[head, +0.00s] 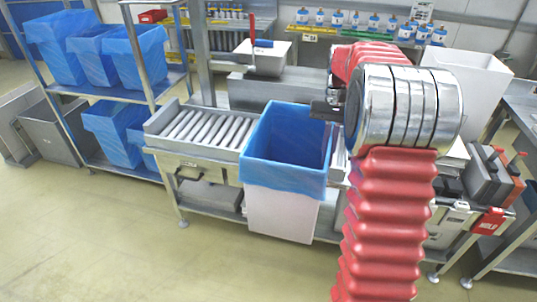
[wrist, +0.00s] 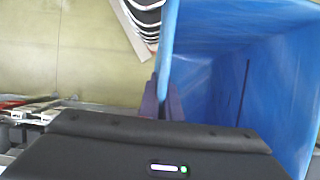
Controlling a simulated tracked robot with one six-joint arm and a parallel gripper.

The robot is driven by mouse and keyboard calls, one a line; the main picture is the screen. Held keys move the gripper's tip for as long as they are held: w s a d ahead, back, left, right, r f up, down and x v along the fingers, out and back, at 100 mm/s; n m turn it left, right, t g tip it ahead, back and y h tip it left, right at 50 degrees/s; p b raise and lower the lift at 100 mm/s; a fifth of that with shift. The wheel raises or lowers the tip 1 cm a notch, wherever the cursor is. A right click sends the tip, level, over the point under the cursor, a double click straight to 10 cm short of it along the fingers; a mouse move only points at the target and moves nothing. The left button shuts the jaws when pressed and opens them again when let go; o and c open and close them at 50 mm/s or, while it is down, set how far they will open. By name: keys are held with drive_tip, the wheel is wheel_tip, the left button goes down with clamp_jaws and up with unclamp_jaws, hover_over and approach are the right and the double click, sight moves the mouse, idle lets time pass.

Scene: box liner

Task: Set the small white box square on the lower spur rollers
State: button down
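The small white box (head: 283,215), with a blue liner (head: 262,172) folded over its rim, is upright and open-topped at the right end of the roller spur (head: 210,129). It hides part of the spur's frame; I cannot tell whether its base touches anything. My gripper (head: 322,110) is at the box's upper right rim. In the wrist view, my gripper's fingers (wrist: 163,104) are either side of the lined wall and look closed on it. The liner (wrist: 222,62) fills the right side of that view.
A rack at left holds several blue-lined bins (head: 138,57). A larger white bin (head: 468,88) stands at right, behind my arm. A small white container (head: 262,57) sits behind the rollers. Grey and red tools (head: 490,178) are on the right bench. The floor (head: 100,235) at front left is clear.

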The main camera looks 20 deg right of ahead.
drive_tip(key=w+a+f+n+h, duration=0.1)
drive_tip(key=w+a+f+n, duration=0.2)
drive_tip(key=a+f, duration=0.3)
drive_tip(key=w+a+f+n+g+h, duration=0.1)
drive_tip(key=w+a+f+n, duration=0.3)
drive_tip(key=a, duration=0.4)
wheel_tip(320, 180, down, 2)
drive_tip(key=shift+w+a+f, duration=0.1)
drive_tip(key=shift+w+a, duration=0.1)
drive_tip(key=shift+w, duration=0.55)
